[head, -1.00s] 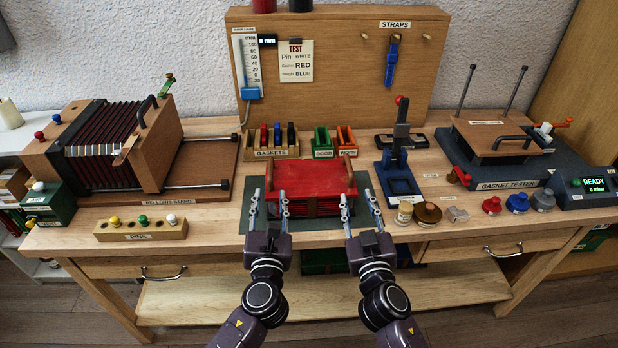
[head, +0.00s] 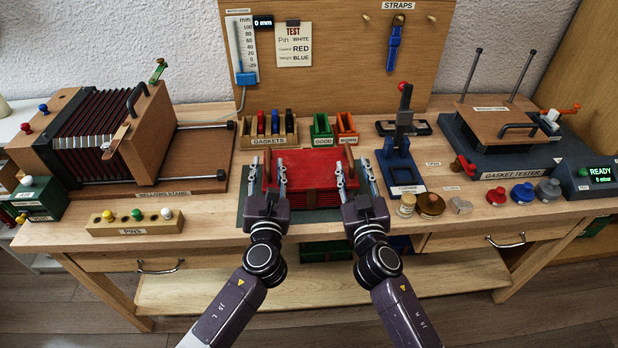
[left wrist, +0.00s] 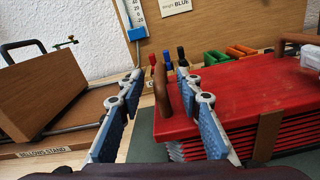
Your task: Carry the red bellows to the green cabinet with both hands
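The red bellows (head: 308,166) lies flat on a dark green mat (head: 243,208) at the middle of the bench, with a wooden handle at each end. My left gripper (head: 267,172) is open, its fingers either side of the left handle. In the left wrist view, that handle (left wrist: 162,88) stands between the open fingers, and the right finger overlaps the red top (left wrist: 250,95). My right gripper (head: 354,176) is open around the right handle (head: 350,160). Neither gripper visibly clamps a handle. I cannot identify a green cabinet for certain; green box-like shapes (head: 327,250) show under the bench, partly hidden.
A bellows stand (head: 205,160) with a large wooden bellows is at left, a pin block (head: 135,222) in front. Gasket bins (head: 268,140) stand behind the red bellows. A blue press (head: 402,165), small jars and a gasket tester (head: 500,150) are at right.

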